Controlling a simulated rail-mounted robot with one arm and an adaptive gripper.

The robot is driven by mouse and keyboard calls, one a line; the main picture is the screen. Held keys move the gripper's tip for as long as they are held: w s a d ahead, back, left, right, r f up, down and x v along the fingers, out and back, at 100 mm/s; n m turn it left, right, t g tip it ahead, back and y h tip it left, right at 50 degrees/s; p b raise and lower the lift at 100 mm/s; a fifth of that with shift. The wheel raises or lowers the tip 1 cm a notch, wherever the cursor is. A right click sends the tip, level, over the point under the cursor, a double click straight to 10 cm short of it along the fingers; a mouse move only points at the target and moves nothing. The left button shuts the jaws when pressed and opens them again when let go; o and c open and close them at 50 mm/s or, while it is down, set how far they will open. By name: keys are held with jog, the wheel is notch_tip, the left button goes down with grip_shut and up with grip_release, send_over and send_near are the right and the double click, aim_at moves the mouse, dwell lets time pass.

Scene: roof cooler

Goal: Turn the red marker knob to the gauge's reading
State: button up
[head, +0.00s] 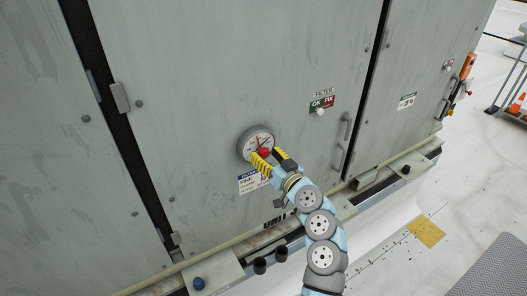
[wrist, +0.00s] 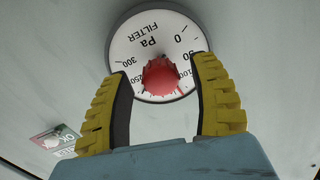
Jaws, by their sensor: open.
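The round filter gauge (head: 252,136) with a white dial is on the grey-green cabinet panel in the head view. Its dial face (wrist: 152,38) appears upside down in the wrist view, with Pa and numbers from 0 to 300. The red marker knob (wrist: 160,77) sits at the dial's centre and also shows in the head view (head: 264,152). My gripper (wrist: 163,88) is open, with one yellow-and-black finger on each side of the knob. I cannot tell whether either finger touches it. The knob hides most of the needle, so the reading is unclear.
A FILTER plate (head: 322,104) with green OK and red FIX fields is to the right of the gauge. A door handle (head: 344,140) and a latch (head: 119,97) project from the cabinet. A ledge with dark knobs runs below. White roof floor (head: 425,190) is open at the right.

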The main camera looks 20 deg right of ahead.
jog(key=shift+w+a, duration=0.15)
jog(key=shift+w, duration=0.45)
grip_shut()
jog(key=shift+m, duration=0.3)
